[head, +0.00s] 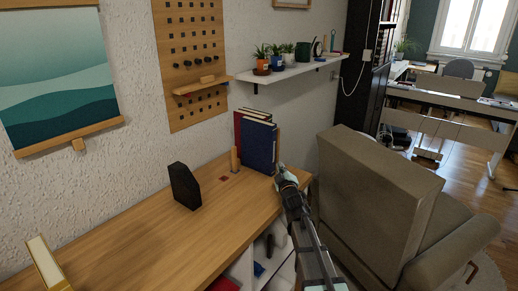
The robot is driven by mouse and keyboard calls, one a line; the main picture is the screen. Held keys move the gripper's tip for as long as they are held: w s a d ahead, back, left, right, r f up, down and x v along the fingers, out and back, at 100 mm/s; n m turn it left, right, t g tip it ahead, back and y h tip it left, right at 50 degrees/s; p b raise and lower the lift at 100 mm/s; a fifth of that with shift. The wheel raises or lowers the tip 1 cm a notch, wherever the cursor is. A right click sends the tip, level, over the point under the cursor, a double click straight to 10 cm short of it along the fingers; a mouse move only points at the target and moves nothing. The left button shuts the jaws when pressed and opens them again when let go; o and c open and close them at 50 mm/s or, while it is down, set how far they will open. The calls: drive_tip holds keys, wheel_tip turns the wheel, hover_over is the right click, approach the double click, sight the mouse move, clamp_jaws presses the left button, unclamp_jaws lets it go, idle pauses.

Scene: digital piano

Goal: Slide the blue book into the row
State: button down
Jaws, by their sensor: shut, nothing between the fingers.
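The blue book (259,147) stands upright near the far right end of the wooden desk. A red book (240,123) stands upright beside it, mostly hidden behind it, and together they form a short row. A light wooden piece shows at the row's right side. My gripper (281,168) is shut and empty, low by the right edge of the blue book. I cannot tell whether it touches the book.
The desk (135,238) is mostly bare. A black holder (185,187) stands left of the books, and a short wooden post (235,160) is closer to them. A wall shelf (290,72) with plants hangs above. An armchair (375,190) stands right of the desk.

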drive_tip(key=shift+w+a+f+b, duration=0.1)
drive_tip(key=shift+w+a+b, duration=0.2)
drive_tip(key=shift+b, duration=0.4)
drive_tip(key=shift+w+a+b, duration=0.15)
drive_tip(key=shift+a+b, duration=0.1)
drive_tip(key=shift+b, duration=0.25)
idle(0.7)
drive_tip(key=shift+d+r+p, duration=0.1)
drive_tip(key=shift+r+p, duration=0.1)
drive_tip(key=shift+p, duration=0.1)
drive_tip(key=shift+s+d+f+p, duration=0.1)
drive_tip(key=shift+s+d+p, duration=0.1)
drive_tip(key=shift+s+p, duration=0.1)
idle(0.4)
drive_tip(key=shift+w+a+b, duration=0.25)
drive_tip(key=shift+w+b, duration=0.1)
drive_tip(key=shift+b, duration=0.35)
idle(0.4)
